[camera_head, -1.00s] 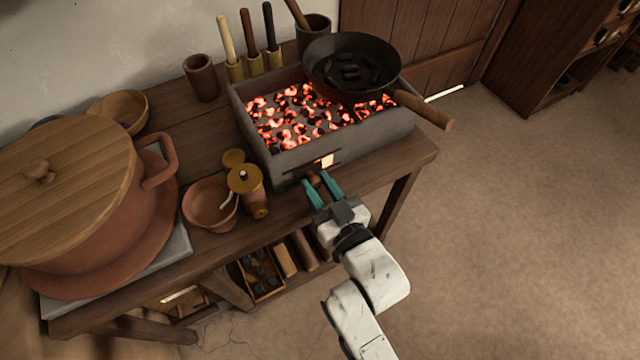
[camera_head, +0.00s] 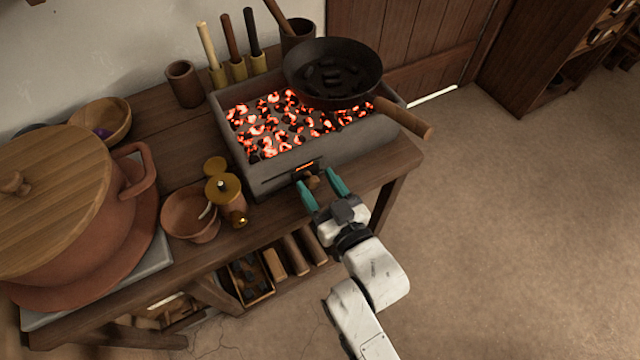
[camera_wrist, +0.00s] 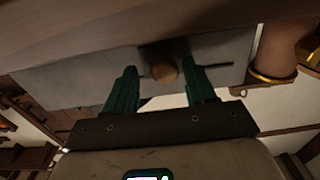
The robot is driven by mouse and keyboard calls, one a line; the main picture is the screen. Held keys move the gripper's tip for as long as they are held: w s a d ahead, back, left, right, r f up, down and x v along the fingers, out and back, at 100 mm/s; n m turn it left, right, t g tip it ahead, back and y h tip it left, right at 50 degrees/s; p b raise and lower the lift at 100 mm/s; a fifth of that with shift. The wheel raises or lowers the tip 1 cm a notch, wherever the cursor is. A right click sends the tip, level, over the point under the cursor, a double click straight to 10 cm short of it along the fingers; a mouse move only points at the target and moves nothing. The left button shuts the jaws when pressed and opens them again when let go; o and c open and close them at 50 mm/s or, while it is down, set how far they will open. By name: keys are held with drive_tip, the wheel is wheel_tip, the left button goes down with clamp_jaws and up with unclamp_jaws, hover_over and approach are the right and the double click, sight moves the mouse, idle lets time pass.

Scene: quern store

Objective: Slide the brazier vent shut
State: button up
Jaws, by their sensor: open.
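The grey brazier (camera_head: 352,145) holds glowing coals and stands at the bench's right end. Its vent has a dark sliding plate (camera_head: 300,174) with a small round wooden knob (camera_head: 313,182), at the right part of a slot in the front wall. A thin glowing strip shows above the plate. My gripper (camera_head: 319,186) is open, with its teal fingers on either side of the knob. In the wrist view the knob (camera_wrist: 165,70) sits between the fingers, with a gap visible on both sides.
A black pan (camera_head: 332,70) rests on the brazier, its handle jutting right. A brass-lidded jar (camera_head: 223,190) and a clay bowl (camera_head: 190,215) stand left of my gripper. A large lidded pot (camera_head: 85,250) fills the bench's left. Floor at right is clear.

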drive_tip(key=p+v, duration=0.1)
drive_tip(key=v, duration=0.9)
drive_tip(key=shift+s+d, duration=0.25)
drive_tip(key=shift+s, duration=0.1)
drive_tip(key=s+d+f+m+g+h, duration=0.1)
drive_tip(key=d+f+m+g+h, duration=0.2)
drive_tip(key=d, duration=0.5)
drive_tip(key=s+d+f+m+g+h, duration=0.1)
drive_tip(key=s+d+f+g+h, duration=0.15)
drive_tip(key=d+f+h, duration=0.35)
drive_tip(key=s+d+m+g, duration=0.2)
drive_tip(key=s+d+g, duration=0.3)
drive_tip(key=s+d, duration=0.15)
drive_tip(key=s+d+m+g+h+p, duration=0.1)
drive_tip(key=s+d+g, duration=0.3)
drive_tip(key=s, duration=0.4)
wheel_tip(320, 180, up, 15)
drive_tip(key=p, duration=1.5)
drive_tip(key=shift+w+r, duration=0.2)
drive_tip(key=shift+w, duration=0.1)
drive_tip(key=shift+t, duration=0.25)
